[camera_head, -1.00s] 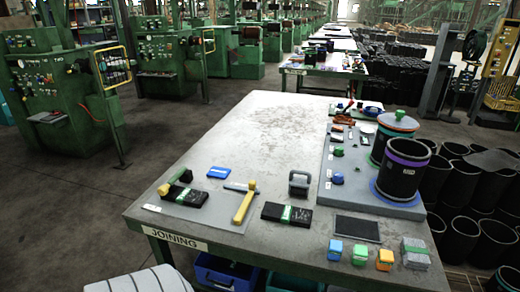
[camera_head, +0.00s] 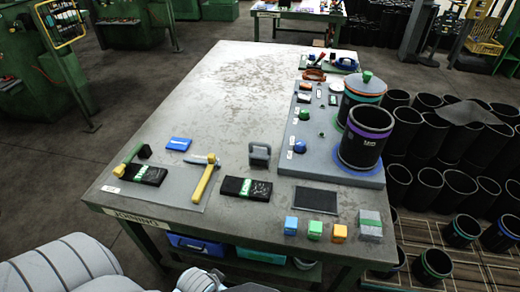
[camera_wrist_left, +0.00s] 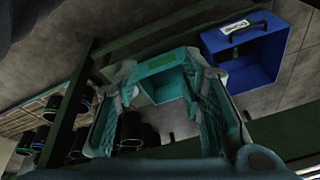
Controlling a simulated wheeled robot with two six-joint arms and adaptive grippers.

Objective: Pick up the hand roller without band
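A yellow-handled tool (camera_head: 205,180) with a grey-blue head lies on a thin grey mat (camera_head: 185,193) at the table's front left; I see no band on it. Left of it, a tool with a green section, a yellow end and a black head (camera_head: 144,151) lies against a black block with a green band (camera_head: 150,174). Which one is a hand roller is hard to tell at this size. In the left wrist view my left gripper (camera_wrist_left: 160,125) is open, its fingers wide apart with nothing held. It is low, facing bins under the table. My right gripper is not in view.
The grey table (camera_head: 200,105) is clear in its middle and back left. A grey handled block (camera_head: 260,156) and another banded black block (camera_head: 245,189) stand nearby. Black drums (camera_head: 365,145) are at right. A blue bin (camera_wrist_left: 245,55) and teal bin (camera_wrist_left: 160,80) sit below.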

